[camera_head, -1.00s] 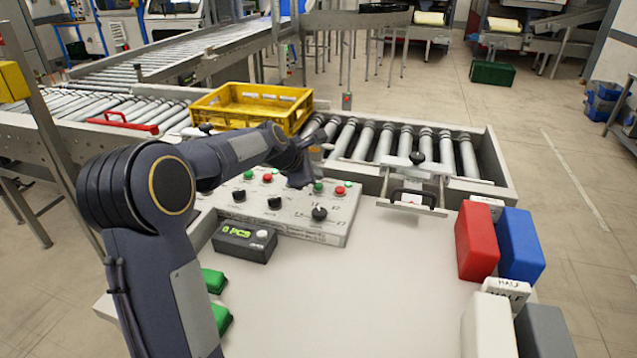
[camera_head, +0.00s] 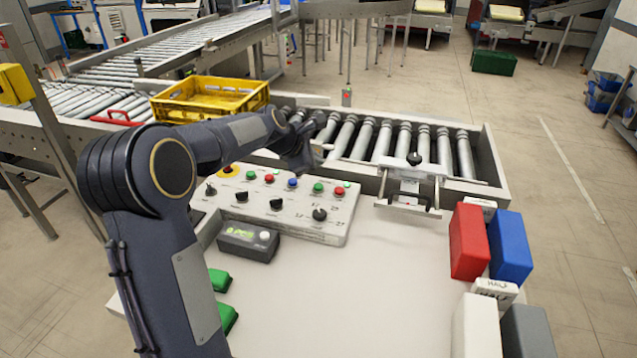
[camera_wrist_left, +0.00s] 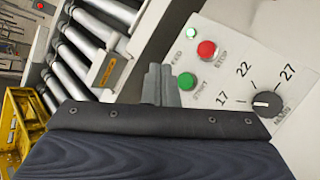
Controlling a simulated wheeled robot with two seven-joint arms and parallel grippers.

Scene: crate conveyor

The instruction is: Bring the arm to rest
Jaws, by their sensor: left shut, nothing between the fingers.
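My left arm comes in from the left of the head view, and its gripper (camera_head: 301,162) hangs above the back edge of the control panel (camera_head: 325,228). In the left wrist view the closed grey fingers (camera_wrist_left: 160,84) point toward the panel, close beside the green START button (camera_wrist_left: 187,81). Nothing is held. The panel carries red, green, blue and yellow-ringed buttons and several black knobs. My right gripper is in neither view.
A yellow crate (camera_head: 212,99) sits on the rollers behind my arm. A metal stop with a black knob (camera_head: 412,185) stands at the short roller conveyor (camera_head: 385,140). Red (camera_head: 468,243) and blue (camera_head: 511,248) blocks stand on the right. The white table middle (camera_head: 360,290) is clear.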

